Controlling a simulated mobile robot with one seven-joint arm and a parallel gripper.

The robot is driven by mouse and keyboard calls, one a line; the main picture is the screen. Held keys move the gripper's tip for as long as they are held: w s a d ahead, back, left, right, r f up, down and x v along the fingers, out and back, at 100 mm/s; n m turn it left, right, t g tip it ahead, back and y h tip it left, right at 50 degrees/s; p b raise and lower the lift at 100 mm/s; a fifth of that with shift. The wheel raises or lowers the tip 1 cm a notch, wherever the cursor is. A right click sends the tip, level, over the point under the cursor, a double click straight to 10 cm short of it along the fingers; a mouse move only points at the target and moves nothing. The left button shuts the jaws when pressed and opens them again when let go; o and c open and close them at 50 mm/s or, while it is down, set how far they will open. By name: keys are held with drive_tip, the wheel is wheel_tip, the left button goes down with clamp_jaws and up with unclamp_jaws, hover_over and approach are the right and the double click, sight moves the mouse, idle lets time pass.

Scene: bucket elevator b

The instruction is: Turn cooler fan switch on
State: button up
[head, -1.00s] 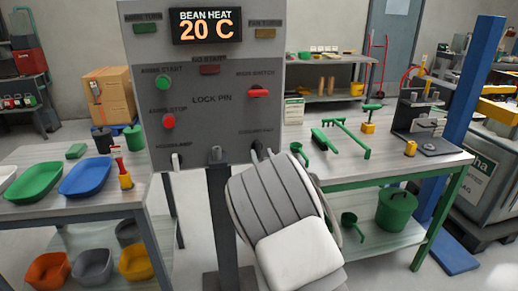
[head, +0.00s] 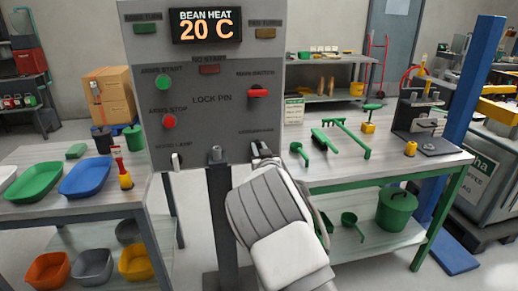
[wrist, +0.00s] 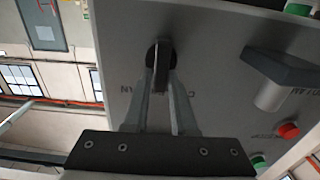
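The cooler fan switch is a small dark lever in a round black mount (wrist: 161,56) at the lower right of the grey control panel (head: 212,120). In the head view its label above is too blurred to read fully, and my gripper mostly covers the lever. My gripper (wrist: 162,85) reaches it from below. In the wrist view its two fingers lie on either side of the lever, close together, and look shut on it. Which way the lever is set cannot be told.
The panel also has a red main switch (head: 258,93), a green button (head: 163,83), a red button (head: 169,121), a grey lock pin (head: 215,154) and a white lever (head: 175,161). A table with blue tray (head: 86,178) stands left; a green-framed table (head: 400,175) stands right.

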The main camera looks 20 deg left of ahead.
clamp_jaws()
drive_tip(key=shift+f+m+b, duration=0.1)
drive_tip(key=shift+m+b, duration=0.3)
drive_tip(key=shift+b, duration=0.05)
drive_tip(key=m+b, duration=0.5)
drive_tip(key=f+m+b, duration=0.1)
drive_tip(key=m+b, duration=0.5)
drive_tip(key=d+m+b, duration=0.1)
drive_tip(key=m+b, duration=0.5)
drive_tip(key=shift+w+d+f, duration=0.1)
drive_tip(key=shift+w+f, duration=0.15)
drive_tip(key=shift+w, duration=0.1)
drive_tip(key=o, duration=0.5)
unclamp_jaws()
